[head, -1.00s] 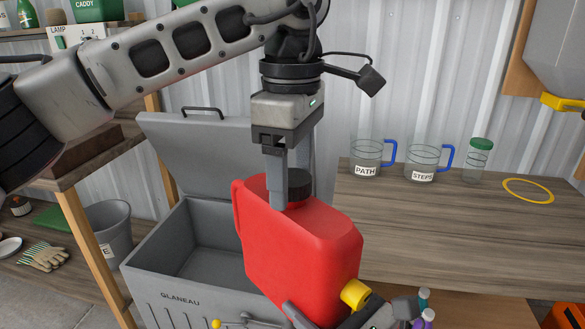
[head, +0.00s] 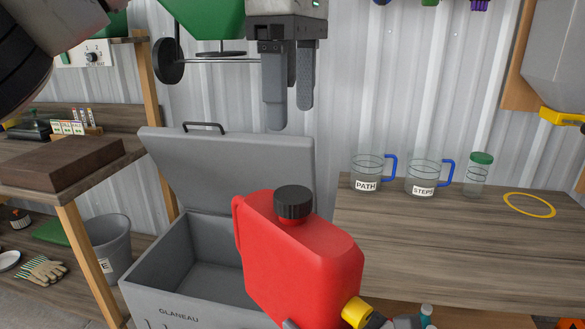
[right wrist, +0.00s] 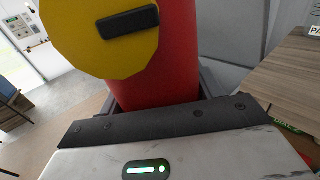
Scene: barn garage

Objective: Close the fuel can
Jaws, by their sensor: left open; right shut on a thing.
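The red fuel can (head: 300,255) stands upright in the lower middle of the head view, and its lower end runs past the frame edge. A black ribbed cap (head: 293,202) sits on its top opening; I cannot tell how tightly. A yellow fitting (head: 355,310) is low on its right side and fills the upper left of the right wrist view (right wrist: 100,40). My left gripper (head: 288,118) is open and empty, above and apart from the cap. My right gripper is shut on the fuel can low down; its fingers are mostly hidden.
A grey chest (head: 150,275) with its lid (head: 235,165) raised stands behind the can. The wooden bench (head: 460,240) at right holds two labelled jugs (head: 366,172), a green-lidded jar (head: 478,175) and a yellow ring (head: 528,205). A shelf unit stands at left.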

